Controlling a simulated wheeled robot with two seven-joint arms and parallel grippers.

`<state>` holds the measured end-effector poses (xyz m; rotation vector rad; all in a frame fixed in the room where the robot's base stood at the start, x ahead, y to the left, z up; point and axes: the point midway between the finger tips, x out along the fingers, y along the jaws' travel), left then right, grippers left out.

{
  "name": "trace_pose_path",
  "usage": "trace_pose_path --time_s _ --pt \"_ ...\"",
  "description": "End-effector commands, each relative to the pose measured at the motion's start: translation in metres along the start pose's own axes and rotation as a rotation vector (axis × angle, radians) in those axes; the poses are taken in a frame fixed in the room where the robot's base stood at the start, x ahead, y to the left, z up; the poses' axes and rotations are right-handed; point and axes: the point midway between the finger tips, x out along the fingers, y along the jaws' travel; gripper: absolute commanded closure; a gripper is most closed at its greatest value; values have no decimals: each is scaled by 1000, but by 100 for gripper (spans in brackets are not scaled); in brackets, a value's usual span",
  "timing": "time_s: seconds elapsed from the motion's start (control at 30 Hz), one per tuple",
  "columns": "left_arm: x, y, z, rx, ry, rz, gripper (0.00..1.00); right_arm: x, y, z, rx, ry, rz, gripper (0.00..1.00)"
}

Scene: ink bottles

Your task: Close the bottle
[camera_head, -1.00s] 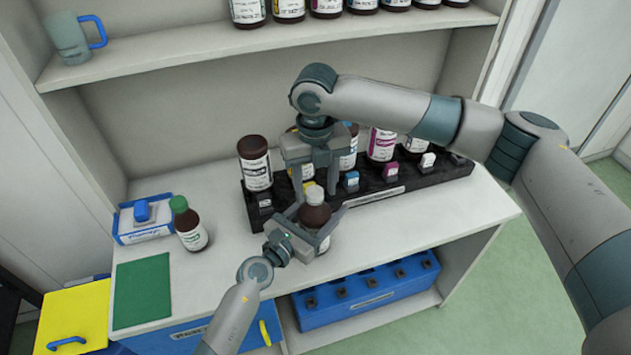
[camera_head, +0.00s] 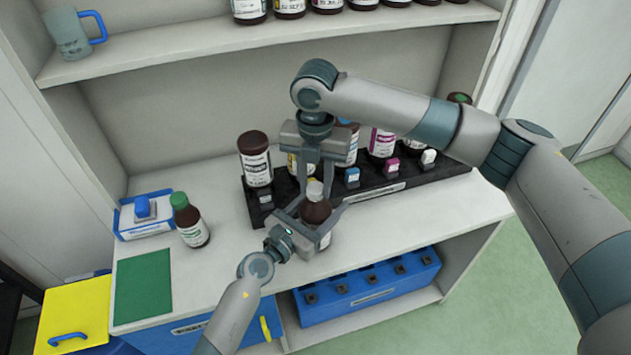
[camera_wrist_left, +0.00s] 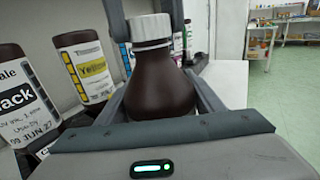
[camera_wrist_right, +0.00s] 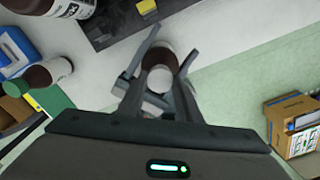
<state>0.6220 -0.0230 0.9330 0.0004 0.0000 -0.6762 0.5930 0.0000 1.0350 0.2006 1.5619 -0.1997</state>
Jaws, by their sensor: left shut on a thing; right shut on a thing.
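A brown bottle (camera_head: 316,212) with a white cap (camera_head: 314,188) stands upright near the front of the counter. In the left wrist view, the cap (camera_wrist_left: 151,28) sits level on the neck of the bottle (camera_wrist_left: 158,80); how tight it is cannot be told. My left gripper (camera_head: 318,226) is shut around the bottle's body from the front left. My right gripper (camera_head: 316,186) reaches down from above, shut on the cap with a finger on each side. The bottle also shows between the fingers in the right wrist view (camera_wrist_right: 160,62).
A black rack (camera_head: 385,185) with bottles and coloured blocks stands close behind. A green-capped bottle (camera_head: 190,222), a blue-and-white box (camera_head: 145,215) and a green mat (camera_head: 143,287) lie left. A blue crate (camera_head: 370,290) sits on the lower shelf. The counter right of the bottle is clear.

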Motion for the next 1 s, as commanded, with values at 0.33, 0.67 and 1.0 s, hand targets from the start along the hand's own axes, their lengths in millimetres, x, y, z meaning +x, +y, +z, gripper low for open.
trace_pose_path --time_s 0.33,0.67,1.0 --pt "-1 3 0 -2 0 5 100 1 -1 0 539 0 -5 96" --pt "-1 3 0 -2 0 6 100 2 -1 0 1057 0 -6 96" --pt "-1 4 0 -2 0 6 100 2 0 0 1596 0 -7 96"
